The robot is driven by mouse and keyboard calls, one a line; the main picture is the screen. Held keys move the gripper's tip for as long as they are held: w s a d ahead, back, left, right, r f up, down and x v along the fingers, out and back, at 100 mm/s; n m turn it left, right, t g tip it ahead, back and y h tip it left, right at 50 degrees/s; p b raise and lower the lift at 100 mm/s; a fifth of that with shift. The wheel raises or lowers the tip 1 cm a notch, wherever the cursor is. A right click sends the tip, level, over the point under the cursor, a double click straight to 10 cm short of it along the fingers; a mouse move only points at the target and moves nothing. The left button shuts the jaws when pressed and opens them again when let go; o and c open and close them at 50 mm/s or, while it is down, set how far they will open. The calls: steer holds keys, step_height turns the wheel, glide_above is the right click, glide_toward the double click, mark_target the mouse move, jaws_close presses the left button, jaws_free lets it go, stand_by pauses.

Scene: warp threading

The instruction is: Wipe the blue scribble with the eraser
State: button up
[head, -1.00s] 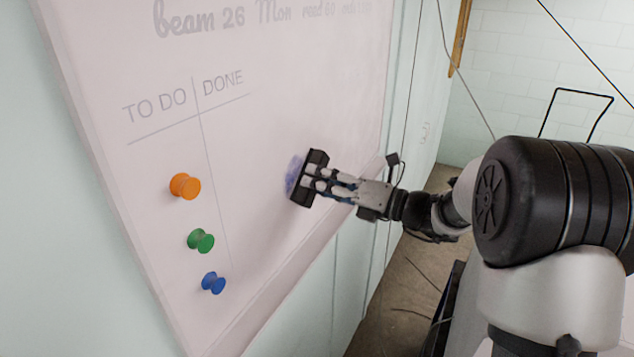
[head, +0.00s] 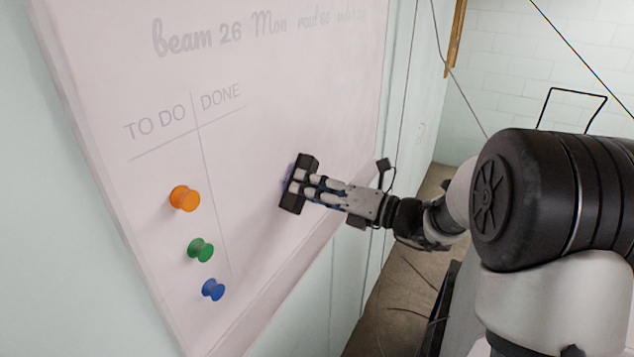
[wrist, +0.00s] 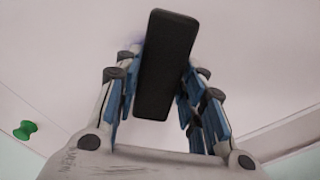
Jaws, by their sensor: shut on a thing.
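My gripper (head: 309,186) is shut on a black eraser (head: 291,203), which is held against or very close to the whiteboard (head: 265,130). Contact cannot be told for certain. In the wrist view the eraser (wrist: 168,65) stands between the fingers of my gripper (wrist: 155,95), long side up. A small patch of the blue scribble (head: 287,178) shows at the eraser's left edge in the head view. In the wrist view a faint bluish smudge (wrist: 135,40) shows left of the eraser. The rest of the scribble is hidden behind the eraser.
Orange (head: 184,198), green (head: 200,250) and blue (head: 213,289) pins stick out from the board on the left. The green pin also shows in the wrist view (wrist: 25,130). Written headings are above. The board around the eraser is clear.

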mark_target(316, 171)
steer(key=shift+s+a, duration=0.6)
steer(key=shift+s, duration=0.3)
steer(key=shift+s+a, duration=0.6)
steer(key=shift+s, duration=0.3)
steer(key=shift+r+p, duration=0.95)
steer(key=shift+p, duration=0.1)
steer(key=shift+w+d+f+p, duration=0.1)
steer(key=shift+w+d+p, duration=0.5)
steer(key=shift+w, duration=0.5)
steer(key=shift+w+d+r+p, duration=0.1)
steer(key=shift+w+d+p, duration=0.15)
steer(key=shift+w+d, duration=0.7)
steer(key=shift+w+d+f+p, duration=0.1)
steer(key=shift+w+d+p, duration=0.45)
steer(key=shift+w, duration=0.65)
steer(key=shift+d, duration=0.1)
steer(key=shift+p+v, duration=0.35)
steer(key=shift+v, duration=2.6)
steer(key=shift+p+v, duration=0.5)
steer(key=shift+v, duration=1)
